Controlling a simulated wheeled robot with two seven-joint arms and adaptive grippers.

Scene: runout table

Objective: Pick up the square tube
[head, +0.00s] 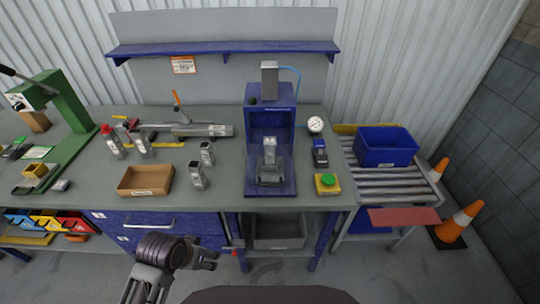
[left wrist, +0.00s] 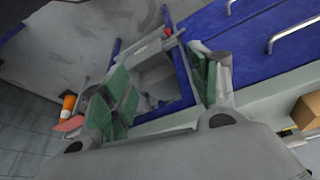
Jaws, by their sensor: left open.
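Two short grey metal square tubes stand upright on the bench, one in front (head: 197,176) and one behind it (head: 207,153), right of the cardboard box. A similar grey piece (head: 269,151) sits in the blue press; I cannot tell if it is also a square tube. My left gripper (head: 208,259) is below and in front of the bench edge, well apart from the tubes. It is open and empty in the left wrist view (left wrist: 158,66), its green pads spread, facing the bench's underside. No tube is clear in that view. My right gripper is not in view.
The blue press (head: 284,187) stands right of the tubes. The cardboard box (head: 145,191) is left of them, with bottles (head: 113,143) and a long clamp-like tool (head: 190,130) behind. A roller table with a blue bin (head: 386,147) and orange cones (head: 457,222) are at right. Drawers (head: 185,222) face my left gripper.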

